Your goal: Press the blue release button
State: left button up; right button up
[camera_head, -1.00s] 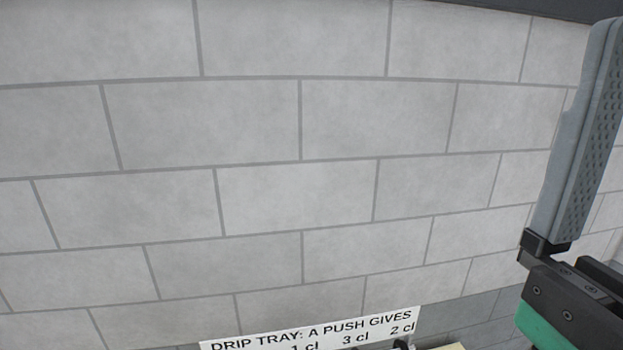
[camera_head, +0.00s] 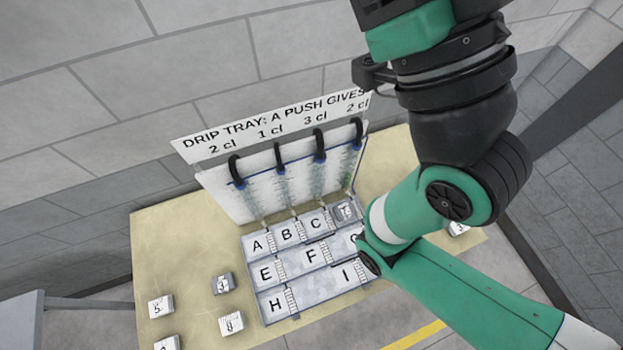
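No blue release button can be made out. A sign (camera_head: 285,125) reading "DRIP TRAY: A PUSH GIVES" with cl amounts stands above a pale upright panel (camera_head: 222,190). Several black curved tubes with small blue parts and graduated scales line the panel. In front lies a grey tray (camera_head: 310,281) with compartments lettered A, B, C, E, F, H and I; others are hidden by my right arm. A numbered block (camera_head: 345,212) sits in the back right compartment. My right arm covers the tray's right side, its wrist rising past the top edge. Neither gripper shows.
The tray stands on a yellowish tabletop (camera_head: 180,235). Loose numbered blocks lie on its left, including block 3 (camera_head: 223,284), block 5 (camera_head: 160,306) and another block (camera_head: 231,322). A grey tiled wall (camera_head: 110,105) stands behind. A grey surface (camera_head: 20,318) is at lower left.

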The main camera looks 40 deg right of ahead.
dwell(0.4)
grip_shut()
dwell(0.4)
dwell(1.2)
